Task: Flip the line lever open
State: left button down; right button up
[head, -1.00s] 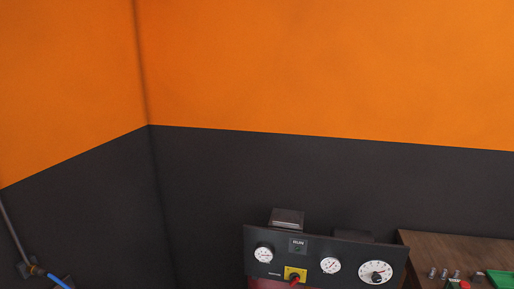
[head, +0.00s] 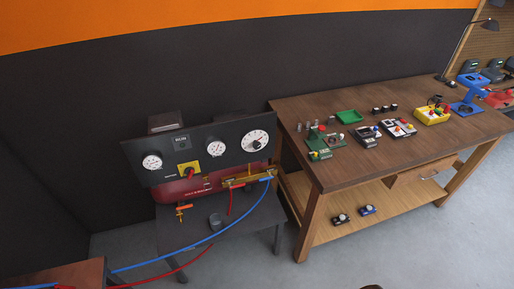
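A dark panel (head: 226,142) with several round gauges stands on a red tank (head: 185,190). A red handle (head: 191,174) sits on a yellow plate (head: 184,167) on the panel. A small valve with an orange handle (head: 184,207) hangs below the tank's left part. A brass-coloured manifold (head: 247,180) is at the tank's right end, where a blue hose (head: 215,236) and a red hose (head: 231,200) run from it. No label shows which of these is the line lever, and its setting cannot be read. Neither of my grippers is in view.
The tank unit stands on a dark low table (head: 203,235). A wooden workbench (head: 350,180) with several small devices and a green tray (head: 349,116) is to its right. The hoses cross to a brown surface (head: 55,277) at lower left.

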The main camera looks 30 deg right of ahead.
aim_at(271, 176)
jog(key=u, duration=0.05)
jog(key=k, duration=0.5)
jog(key=z, duration=1.1)
jog(key=i, duration=0.6)
jog(key=u, duration=0.1)
